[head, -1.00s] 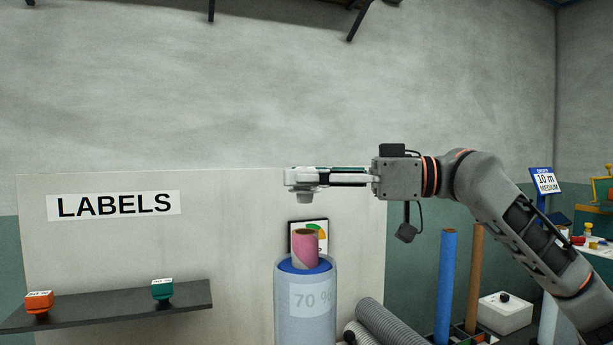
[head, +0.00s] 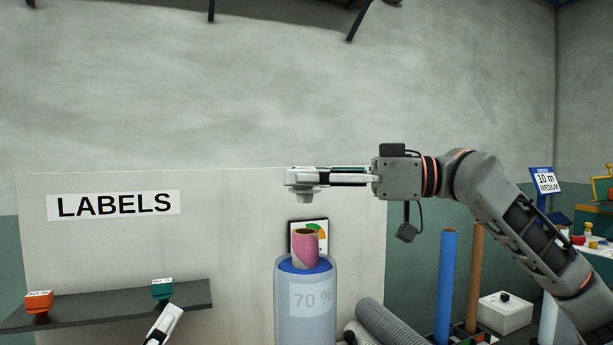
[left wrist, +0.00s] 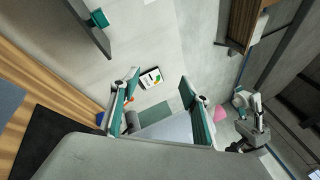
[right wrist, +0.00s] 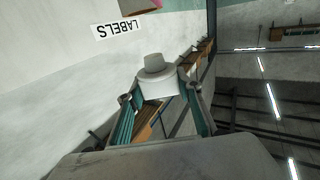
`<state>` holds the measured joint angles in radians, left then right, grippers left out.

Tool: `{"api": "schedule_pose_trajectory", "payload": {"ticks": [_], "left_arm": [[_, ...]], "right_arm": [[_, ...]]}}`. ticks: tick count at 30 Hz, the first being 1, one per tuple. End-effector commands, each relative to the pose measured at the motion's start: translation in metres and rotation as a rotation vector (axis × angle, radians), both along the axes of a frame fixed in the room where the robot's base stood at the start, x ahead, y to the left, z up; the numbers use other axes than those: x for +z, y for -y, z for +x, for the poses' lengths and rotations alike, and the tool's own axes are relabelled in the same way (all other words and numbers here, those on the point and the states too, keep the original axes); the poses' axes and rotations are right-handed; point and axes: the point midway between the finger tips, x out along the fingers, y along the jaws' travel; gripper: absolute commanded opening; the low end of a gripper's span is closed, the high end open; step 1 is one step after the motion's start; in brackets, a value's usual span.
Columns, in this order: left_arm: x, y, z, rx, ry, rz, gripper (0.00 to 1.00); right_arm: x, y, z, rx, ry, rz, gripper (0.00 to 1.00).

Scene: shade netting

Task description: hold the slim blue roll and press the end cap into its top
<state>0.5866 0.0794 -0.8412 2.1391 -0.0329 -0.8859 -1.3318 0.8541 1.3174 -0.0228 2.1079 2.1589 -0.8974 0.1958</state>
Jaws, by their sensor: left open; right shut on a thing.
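The pale blue roll (head: 306,325), marked 70 %, stands upright with a pink core (head: 306,250) rising from its top. My right gripper (head: 303,178) is shut on the grey end cap (head: 305,195), held above the core and apart from it. The cap (right wrist: 155,68) also shows between the fingers in the right wrist view. My left gripper (head: 168,318) is low, left of the roll. In the left wrist view its fingers (left wrist: 158,102) are open, and the roll (left wrist: 172,128) shows beyond and between them, not gripped. The roll's lower end is hidden.
A dark shelf (head: 110,308) with an orange stamp (head: 39,301) and a green stamp (head: 162,289) is above and left of my left gripper. A taller blue tube (head: 446,285), a brown tube (head: 474,275) and grey corrugated pipes (head: 385,322) stand or lean at right.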

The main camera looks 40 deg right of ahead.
Motion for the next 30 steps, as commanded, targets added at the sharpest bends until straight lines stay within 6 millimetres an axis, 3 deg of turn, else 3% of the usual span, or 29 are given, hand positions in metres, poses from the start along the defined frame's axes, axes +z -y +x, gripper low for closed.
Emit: {"api": "schedule_pose_trajectory", "payload": {"ticks": [1,6,15,23,30], "left_arm": [[0.016,0.017,-0.008,-0.017,0.046,0.040,0.46],[0.048,0.064,-0.036,-0.051,0.183,0.196,0.46],[0.079,0.126,-0.087,-0.055,0.454,0.492,0.46],[0.084,0.149,-0.109,-0.022,0.613,0.663,0.46],[0.085,0.158,-0.108,-0.012,0.644,0.699,0.46]], "right_arm": [[0.000,0.000,0.000,0.000,0.000,0.000,0.20],[0.000,0.000,0.000,0.000,0.000,0.000,0.20],[0.000,0.000,0.000,0.000,0.000,0.000,0.20],[0.000,0.000,0.000,0.000,0.000,0.000,0.20],[0.000,0.000,0.000,0.000,0.000,0.000,0.20]]}}
